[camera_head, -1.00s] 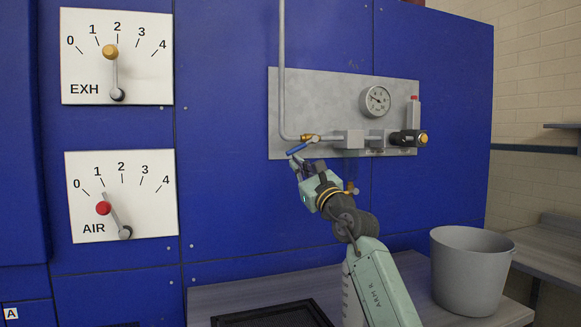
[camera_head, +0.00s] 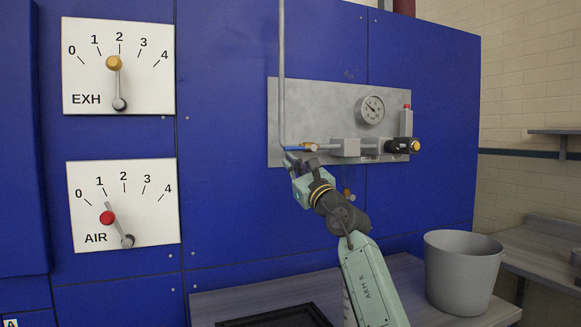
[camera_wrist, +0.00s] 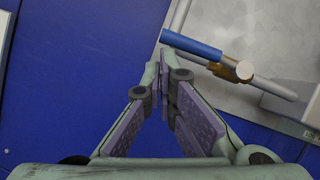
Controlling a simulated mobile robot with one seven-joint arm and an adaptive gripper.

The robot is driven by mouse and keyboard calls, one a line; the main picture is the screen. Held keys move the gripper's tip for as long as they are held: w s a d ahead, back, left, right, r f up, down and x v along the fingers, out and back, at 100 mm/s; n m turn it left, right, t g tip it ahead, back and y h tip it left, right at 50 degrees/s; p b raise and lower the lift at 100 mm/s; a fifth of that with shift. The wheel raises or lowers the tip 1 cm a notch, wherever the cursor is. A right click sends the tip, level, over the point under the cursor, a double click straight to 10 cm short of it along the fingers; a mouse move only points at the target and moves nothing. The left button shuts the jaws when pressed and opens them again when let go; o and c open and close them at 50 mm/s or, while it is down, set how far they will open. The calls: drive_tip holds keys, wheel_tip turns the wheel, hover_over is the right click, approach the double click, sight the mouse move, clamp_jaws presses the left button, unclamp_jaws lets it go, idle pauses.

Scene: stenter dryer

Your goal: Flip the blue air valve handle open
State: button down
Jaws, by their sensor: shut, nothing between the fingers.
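The blue air valve handle (camera_head: 293,148) is on the brass valve (camera_head: 309,147) at the left of the grey panel. It lies close to level, pointing left from the valve. In the wrist view the blue handle (camera_wrist: 191,46) crosses just beyond my fingertips, with the brass valve (camera_wrist: 222,70) to its right. My gripper (camera_head: 289,161) is just below the handle. In the wrist view my gripper (camera_wrist: 166,62) is shut and empty, its fingertips together. One fingertip is very near the handle; I cannot tell if they touch.
The grey panel (camera_head: 340,92) carries a vertical pipe (camera_head: 282,70), a pressure gauge (camera_head: 370,110) and a regulator (camera_head: 403,146). The EXH dial (camera_head: 143,90) and AIR dial (camera_head: 150,190) are at the left. A grey bucket (camera_head: 463,275) stands on the bench at the right.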

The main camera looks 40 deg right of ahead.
idle(0.4)
wheel_tip(320, 180, down, 5)
drive_tip(key=w+b, duration=0.1)
drive_tip(key=b, duration=0.2)
drive_tip(key=a+b+v, duration=0.1)
drive_tip(key=b+v, duration=0.1)
drive_tip(key=v, duration=0.7)
drive_tip(key=shift+s+r, duration=0.2)
drive_tip(key=shift+s, duration=0.2)
drive_tip(key=shift+a, duration=0.1)
